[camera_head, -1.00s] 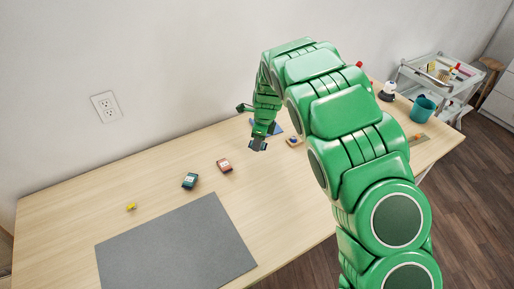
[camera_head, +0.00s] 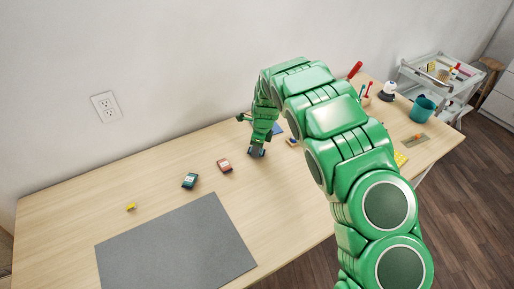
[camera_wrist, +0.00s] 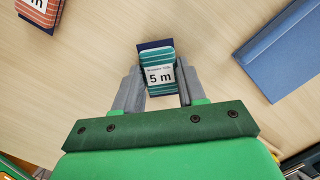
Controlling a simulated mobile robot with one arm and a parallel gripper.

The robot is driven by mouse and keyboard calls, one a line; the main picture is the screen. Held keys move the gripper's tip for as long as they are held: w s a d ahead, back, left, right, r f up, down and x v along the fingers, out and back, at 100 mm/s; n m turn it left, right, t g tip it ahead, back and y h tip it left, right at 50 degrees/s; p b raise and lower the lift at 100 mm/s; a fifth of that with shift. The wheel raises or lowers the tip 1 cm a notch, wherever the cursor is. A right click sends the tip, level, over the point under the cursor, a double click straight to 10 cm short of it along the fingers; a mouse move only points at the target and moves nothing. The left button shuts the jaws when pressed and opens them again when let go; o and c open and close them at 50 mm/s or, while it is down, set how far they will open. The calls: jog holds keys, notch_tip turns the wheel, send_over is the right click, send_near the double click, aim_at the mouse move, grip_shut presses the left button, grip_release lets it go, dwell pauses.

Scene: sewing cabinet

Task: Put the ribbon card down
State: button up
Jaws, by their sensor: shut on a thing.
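The ribbon card (camera_wrist: 158,72) is a small teal, striped card with a dark navy back edge and a white label reading "5 m". My gripper (camera_wrist: 156,92) is shut on it, one grey finger at each side, in the wrist view. In the head view my gripper (camera_head: 257,152) points down at the table, right of an orange-red card (camera_head: 225,166). The held card is mostly hidden there, and I cannot tell whether it touches the wood.
A teal card (camera_head: 190,180) and a yellow piece (camera_head: 131,207) lie to the left, behind the grey mat (camera_head: 175,250). A blue flat case (camera_wrist: 285,50) lies right of my gripper. A teal cup (camera_head: 422,108) stands far right. Wood in front of my gripper is clear.

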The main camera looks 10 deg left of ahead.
aim_at(261, 151)
jog(key=shift+f, duration=0.15)
jog(key=o, duration=1)
jog(key=shift+r, duration=0.2)
jog(key=r, duration=0.4)
jog(key=d+r, duration=0.1)
jog(key=r, duration=0.6)
jog(key=shift+d+r, duration=0.35)
jog(key=shift+r, duration=0.05)
